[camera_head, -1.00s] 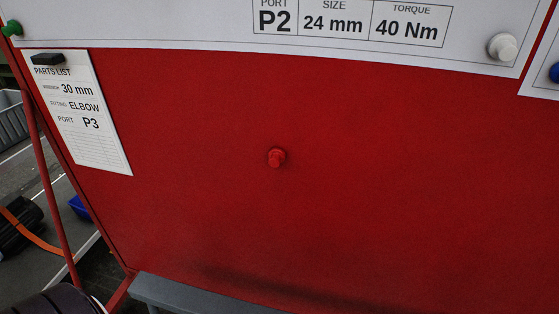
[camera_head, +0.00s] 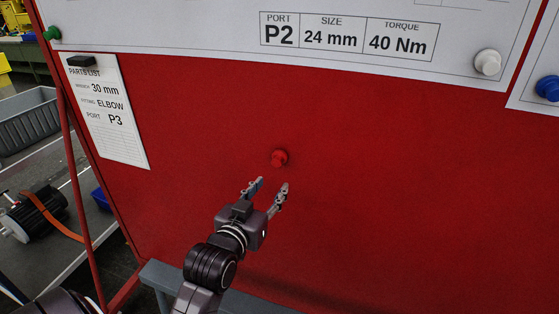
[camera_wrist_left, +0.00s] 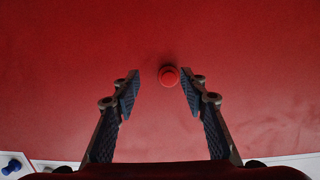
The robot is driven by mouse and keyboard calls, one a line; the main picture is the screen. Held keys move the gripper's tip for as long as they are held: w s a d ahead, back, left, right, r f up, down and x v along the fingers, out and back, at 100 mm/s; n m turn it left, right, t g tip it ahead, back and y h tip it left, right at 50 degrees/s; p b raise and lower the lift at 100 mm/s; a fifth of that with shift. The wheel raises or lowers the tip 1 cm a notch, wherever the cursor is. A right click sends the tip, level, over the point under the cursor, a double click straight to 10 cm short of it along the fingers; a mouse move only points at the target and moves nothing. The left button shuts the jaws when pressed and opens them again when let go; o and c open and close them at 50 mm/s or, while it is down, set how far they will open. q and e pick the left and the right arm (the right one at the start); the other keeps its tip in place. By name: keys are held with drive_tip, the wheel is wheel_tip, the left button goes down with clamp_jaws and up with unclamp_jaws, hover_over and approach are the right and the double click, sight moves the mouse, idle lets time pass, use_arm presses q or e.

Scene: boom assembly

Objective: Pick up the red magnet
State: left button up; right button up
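The red magnet (camera_head: 279,157) is a small round knob on the red board (camera_head: 390,170), below the large white sheet. My left gripper (camera_head: 269,186) is open and empty, with its fingertips just below the magnet in the head view. In the left wrist view the magnet (camera_wrist_left: 169,76) shows in the gap between the two fingertips (camera_wrist_left: 160,88), a little beyond them. I see no contact between fingers and magnet. My right gripper is not in view.
The white sheet (camera_head: 200,28) has a white magnet (camera_head: 487,62) and a green magnet (camera_head: 52,33). A parts list (camera_head: 118,135) hangs at left under a black magnet (camera_head: 95,60). A blue magnet (camera_head: 548,88) is at right. A grey ledge (camera_head: 160,275) runs below the board.

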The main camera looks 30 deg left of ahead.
sight(276, 162)
use_arm(q)
drive_tip(key=shift+t+y, duration=0.3)
drive_tip(key=shift+y, duration=0.1)
drive_tip(key=w+a+r+p, duration=0.1)
drive_tip(key=w, duration=0.1)
drive_tip(key=w+a+r+p, duration=0.1)
drive_tip(key=w, duration=0.1)
drive_tip(key=w+p, duration=0.1)
drive_tip(key=w, duration=0.1)
drive_tip(key=shift+w+a+r, duration=0.25)
drive_tip(key=shift+a+r, duration=0.15)
drive_tip(key=shift+w+a+f, duration=0.15)
drive_tip(key=shift+w, duration=0.25)
clamp_jaws()
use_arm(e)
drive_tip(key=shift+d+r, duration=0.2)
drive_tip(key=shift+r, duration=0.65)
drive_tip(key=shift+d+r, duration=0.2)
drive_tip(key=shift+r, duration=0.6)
